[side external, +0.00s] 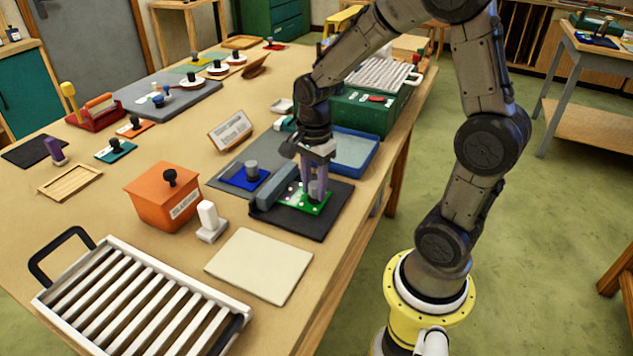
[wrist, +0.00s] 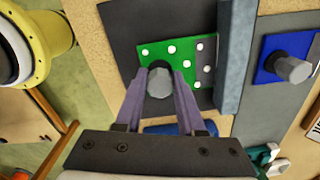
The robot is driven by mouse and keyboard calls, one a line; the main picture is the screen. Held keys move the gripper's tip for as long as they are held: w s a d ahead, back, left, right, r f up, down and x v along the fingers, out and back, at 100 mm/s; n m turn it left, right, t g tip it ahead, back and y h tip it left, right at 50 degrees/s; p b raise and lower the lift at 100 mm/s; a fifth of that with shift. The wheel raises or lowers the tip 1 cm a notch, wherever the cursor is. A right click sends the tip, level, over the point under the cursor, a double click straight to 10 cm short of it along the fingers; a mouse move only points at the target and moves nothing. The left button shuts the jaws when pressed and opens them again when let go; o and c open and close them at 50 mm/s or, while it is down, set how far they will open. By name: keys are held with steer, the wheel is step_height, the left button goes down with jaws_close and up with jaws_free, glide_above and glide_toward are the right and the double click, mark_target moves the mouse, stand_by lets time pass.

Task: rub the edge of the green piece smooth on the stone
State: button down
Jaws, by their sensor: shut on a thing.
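The green piece (side external: 316,208) is a flat square with white dots and a grey knob (wrist: 160,84) on top. My gripper (side external: 316,192) has its purple fingers shut on that knob, and the fingers also show in the wrist view (wrist: 159,76). The piece lies flat at or just above a black mat (side external: 290,222). The stone, a long blue-grey bar (wrist: 235,50), stands along one side of the mat. The piece's dotted edge is right beside the bar and appears to touch it; I cannot tell for certain.
A blue piece with a grey knob (side external: 244,179) lies on a grey sheet left of the bar. A blue-rimmed tray (side external: 368,158) and a green box (side external: 362,117) stand behind. A white block (side external: 209,222), an orange box (side external: 163,203) and a cream sheet (side external: 259,265) are nearer the front.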

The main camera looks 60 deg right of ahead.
steer(key=shift+w+r, duration=0.1)
steer(key=shift+a, duration=1.3)
steer(key=shift+d, duration=0.1)
steer(key=shift+d, duration=1.25)
steer(key=shift+d, duration=1.35)
